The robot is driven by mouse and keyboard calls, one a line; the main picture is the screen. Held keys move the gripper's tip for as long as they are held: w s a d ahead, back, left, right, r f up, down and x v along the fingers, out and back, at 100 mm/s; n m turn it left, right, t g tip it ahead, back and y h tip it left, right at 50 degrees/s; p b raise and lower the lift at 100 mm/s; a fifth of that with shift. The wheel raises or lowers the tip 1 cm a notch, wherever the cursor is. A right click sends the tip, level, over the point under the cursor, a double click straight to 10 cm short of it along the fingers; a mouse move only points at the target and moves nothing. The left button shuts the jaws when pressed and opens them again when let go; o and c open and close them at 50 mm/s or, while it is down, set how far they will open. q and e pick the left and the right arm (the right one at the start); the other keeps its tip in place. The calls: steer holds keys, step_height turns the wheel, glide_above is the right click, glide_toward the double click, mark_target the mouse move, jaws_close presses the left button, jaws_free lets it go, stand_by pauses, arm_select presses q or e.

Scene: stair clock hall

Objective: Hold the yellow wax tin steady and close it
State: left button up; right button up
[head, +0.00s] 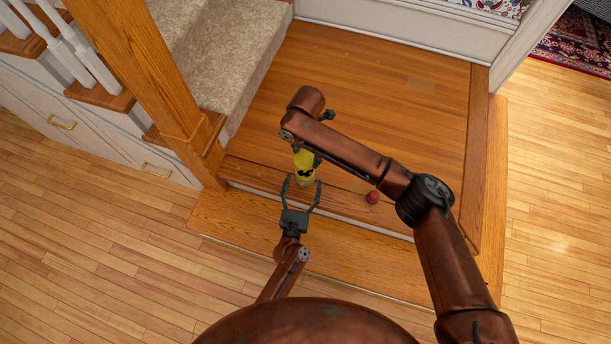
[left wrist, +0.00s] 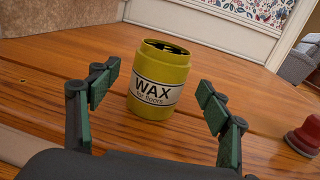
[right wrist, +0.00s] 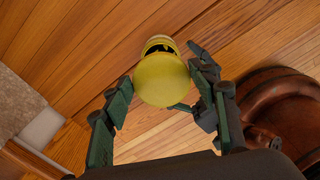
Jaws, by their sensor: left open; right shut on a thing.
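The yellow wax tin (left wrist: 160,82) stands upright on the wooden step, its top open and dark inside. In the head view the tin (head: 305,177) is partly covered by my right arm. My left gripper (head: 302,182) is open, its fingers pointing at the tin. In the left wrist view the tin stands between and beyond the fingers, apart from them. My right gripper (right wrist: 160,82) is shut on a round yellow lid (right wrist: 163,80). In the right wrist view the lid covers most of the tin (right wrist: 158,41), whose dark opening shows behind it. The lid is apart from the tin.
A red object with a knob (head: 372,197) stands on the step right of the tin; it also shows in the left wrist view (left wrist: 305,136). A wooden newel post (head: 165,90) and carpeted stairs (head: 215,50) rise at the left. The platform (head: 390,100) behind is clear.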

mark_target(305, 172)
arm_select(q)
steer(key=shift+x, duration=2.25)
steer(key=shift+c, duration=0.4)
steer(key=c, duration=1.7)
arm_select(e)
steer(key=shift+w+f, duration=0.1)
steer(key=shift+f, duration=2.4)
steer(key=shift+f, duration=0.85)
steer(key=shift+f, duration=0.55)
